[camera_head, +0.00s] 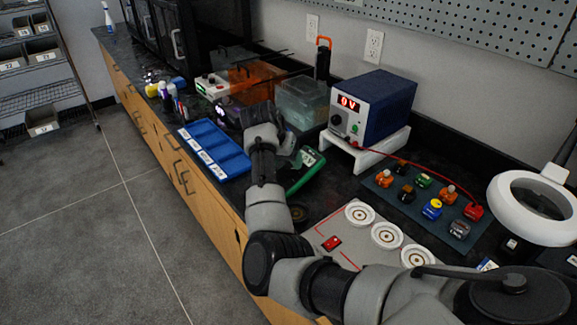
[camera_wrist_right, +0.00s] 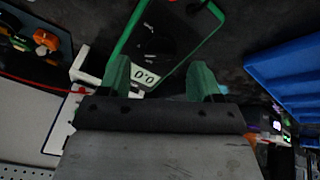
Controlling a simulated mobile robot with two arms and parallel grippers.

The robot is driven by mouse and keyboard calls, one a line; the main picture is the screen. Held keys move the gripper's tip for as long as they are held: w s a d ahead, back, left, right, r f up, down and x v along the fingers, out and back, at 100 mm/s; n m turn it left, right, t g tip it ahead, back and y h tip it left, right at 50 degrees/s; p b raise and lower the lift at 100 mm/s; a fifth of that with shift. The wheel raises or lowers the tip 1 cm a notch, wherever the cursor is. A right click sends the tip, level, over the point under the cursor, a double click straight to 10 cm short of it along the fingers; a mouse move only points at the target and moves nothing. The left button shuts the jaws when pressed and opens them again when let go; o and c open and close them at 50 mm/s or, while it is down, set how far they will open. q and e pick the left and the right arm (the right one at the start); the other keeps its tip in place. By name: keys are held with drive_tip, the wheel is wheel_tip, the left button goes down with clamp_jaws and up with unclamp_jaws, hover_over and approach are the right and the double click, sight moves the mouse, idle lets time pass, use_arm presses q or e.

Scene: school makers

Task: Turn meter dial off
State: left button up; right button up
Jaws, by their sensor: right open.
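The meter (camera_head: 306,176) is a dark, green-edged handheld unit lying on the black bench top, partly hidden behind my right arm in the head view. In the right wrist view the meter (camera_wrist_right: 160,45) shows its dark face and a small display (camera_wrist_right: 145,77) reading about 0.0. Its dial is too dark to make out clearly. My right gripper (camera_wrist_right: 160,78) is open and empty, its two green fingers apart over the display end of the meter. In the head view my right gripper (camera_head: 285,142) is beside the meter, its fingertips mostly hidden. My left gripper is out of view.
A blue divided tray (camera_head: 218,150) lies left of my right gripper. A blue power supply (camera_head: 375,105) showing 0 V stands on a white riser (camera_head: 367,155) behind. A component board (camera_head: 425,195), white round dials (camera_head: 387,235) and a magnifier lamp (camera_head: 535,207) are at right.

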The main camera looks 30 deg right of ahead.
sight(290, 170)
drive_tip(key=shift+x, duration=1.5)
drive_tip(key=shift+c, duration=0.5)
drive_tip(key=c, duration=0.8)
drive_tip(key=shift+r+p, duration=0.25)
drive_tip(key=shift+p, duration=0.3)
drive_tip(key=n+p, duration=0.8)
drive_tip(key=p, duration=0.4)
drive_tip(key=shift+a+r, duration=0.1)
drive_tip(key=shift+w+a+f+n+p, duration=0.1)
drive_tip(key=shift+n+p, duration=0.75)
drive_tip(key=shift+n, duration=0.1)
drive_tip(key=shift+f+n+p, duration=0.15)
drive_tip(key=shift+n+p, duration=0.65)
drive_tip(key=shift+n, duration=0.15)
drive_tip(key=o, duration=0.9)
drive_tip(key=shift+f, duration=0.1)
